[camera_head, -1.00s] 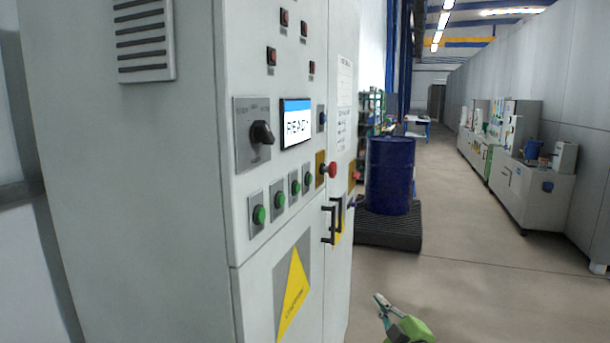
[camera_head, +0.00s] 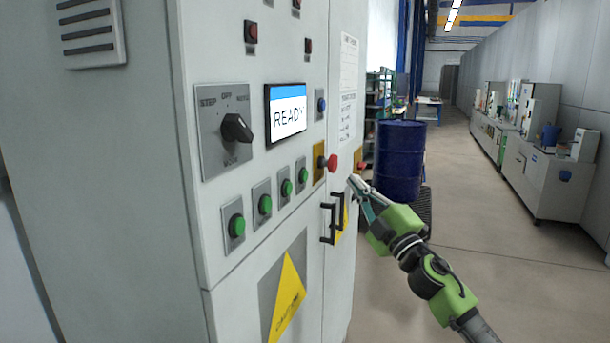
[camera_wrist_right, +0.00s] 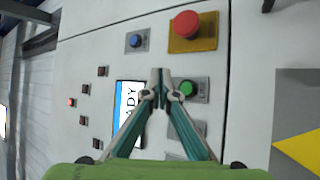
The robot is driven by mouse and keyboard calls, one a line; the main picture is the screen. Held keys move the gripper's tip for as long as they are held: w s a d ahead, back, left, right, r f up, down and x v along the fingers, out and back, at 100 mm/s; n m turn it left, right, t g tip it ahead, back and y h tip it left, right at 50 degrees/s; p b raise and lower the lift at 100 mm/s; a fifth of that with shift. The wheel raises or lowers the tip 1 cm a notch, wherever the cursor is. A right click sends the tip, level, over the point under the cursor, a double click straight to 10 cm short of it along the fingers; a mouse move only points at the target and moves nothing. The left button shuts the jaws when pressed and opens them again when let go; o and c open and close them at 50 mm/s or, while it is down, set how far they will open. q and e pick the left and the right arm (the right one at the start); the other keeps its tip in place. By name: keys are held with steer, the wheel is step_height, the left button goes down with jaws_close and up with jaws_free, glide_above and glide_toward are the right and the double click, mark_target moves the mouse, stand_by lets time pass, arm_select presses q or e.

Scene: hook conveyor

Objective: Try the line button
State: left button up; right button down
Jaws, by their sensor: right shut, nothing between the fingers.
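The grey control cabinet (camera_head: 250,235) carries a row of several green buttons, one at the near left end (camera_head: 237,226) and one at the far right end (camera_head: 301,175). A blue button (camera_head: 322,104) sits right of the display (camera_head: 287,116), which reads READY. A red mushroom button (camera_head: 332,162) on a yellow plate sits beyond the green row. My right gripper (camera_head: 353,181) is shut and empty, just right of the red button in the head view. In the right wrist view its tips (camera_wrist_right: 160,74) appear between the display and a green button (camera_wrist_right: 188,88). Contact cannot be told. My left gripper is out of view.
A black rotary selector (camera_head: 236,128) sits left of the display. Black door handles (camera_head: 328,222) stick out below the red button. A blue drum (camera_head: 401,150) stands behind my right arm. Open floor (camera_head: 540,270) lies to the right.

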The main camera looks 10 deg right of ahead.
mark_target(305, 176)
steer(key=shift+a, duration=0.1)
steer(key=w+a+b, duration=0.1)
steer(key=w+a, duration=0.4)
steer(key=a, duration=0.2)
stand_by(0.4)
steer(key=shift+a, duration=0.15)
stand_by(1.2)
steer(key=shift+w+a, duration=0.15)
steer(key=shift+a, duration=0.15)
steer(key=shift+w+a, duration=0.25)
steer(key=shift+a, duration=0.1)
stand_by(0.8)
steer(key=shift+s+d, duration=0.1)
steer(key=shift+d, duration=0.05)
steer(key=shift+s+d, duration=0.4)
steer(key=shift+d, duration=0.1)
stand_by(0.4)
